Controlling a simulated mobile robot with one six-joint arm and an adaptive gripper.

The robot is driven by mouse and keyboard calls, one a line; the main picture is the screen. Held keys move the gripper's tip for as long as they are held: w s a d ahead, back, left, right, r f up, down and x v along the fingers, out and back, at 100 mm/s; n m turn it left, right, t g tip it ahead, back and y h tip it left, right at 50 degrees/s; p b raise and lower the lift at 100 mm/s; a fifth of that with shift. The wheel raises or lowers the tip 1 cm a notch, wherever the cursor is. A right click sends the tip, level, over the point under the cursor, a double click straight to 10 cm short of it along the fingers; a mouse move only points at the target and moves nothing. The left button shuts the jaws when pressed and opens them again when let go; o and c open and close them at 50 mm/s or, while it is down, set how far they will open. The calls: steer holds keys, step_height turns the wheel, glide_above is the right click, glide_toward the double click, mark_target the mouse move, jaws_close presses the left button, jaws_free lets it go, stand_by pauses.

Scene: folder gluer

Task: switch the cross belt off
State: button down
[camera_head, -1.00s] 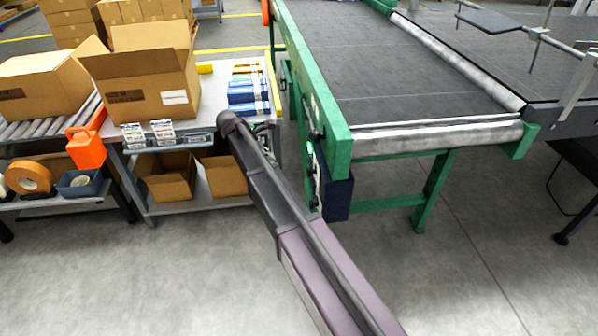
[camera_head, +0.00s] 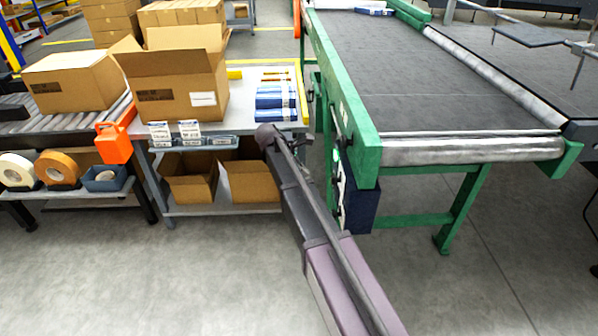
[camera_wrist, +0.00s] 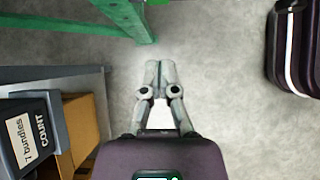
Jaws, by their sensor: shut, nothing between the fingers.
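The cross belt (camera_head: 440,85) is a dark belt in a green frame, with a steel roller at its near end. A dark blue box (camera_head: 361,197) hangs under the frame's near left corner. A pale panel edge shows on its left side, seen almost edge-on, so I cannot make out any switch. My gripper (camera_wrist: 160,66) has its fingers together, empty, above the grey floor in the wrist view. Part of a green frame (camera_wrist: 128,14) shows at the wrist view's top.
A packing bench (camera_head: 225,210) with an open carton (camera_head: 180,85) stands left of the belt. Blue bundles (camera_head: 276,103) lie on its top. A labelled bin (camera_wrist: 25,135) is close on the wrist view's left. Floor in front is clear.

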steer(key=d+f+b, duration=0.3)
steer(key=d+f, duration=0.1)
steer(key=d, duration=0.2)
steer(key=shift+d, duration=0.4)
steer(key=shift+d+f+b, duration=0.2)
steer(key=shift+d+b, duration=0.15)
steer(key=shift+b, duration=0.05)
steer(key=shift+r, duration=0.2)
steer(key=shift+r+p, duration=0.65)
steer(key=shift+p, duration=0.15)
steer(key=shift+d, duration=0.1)
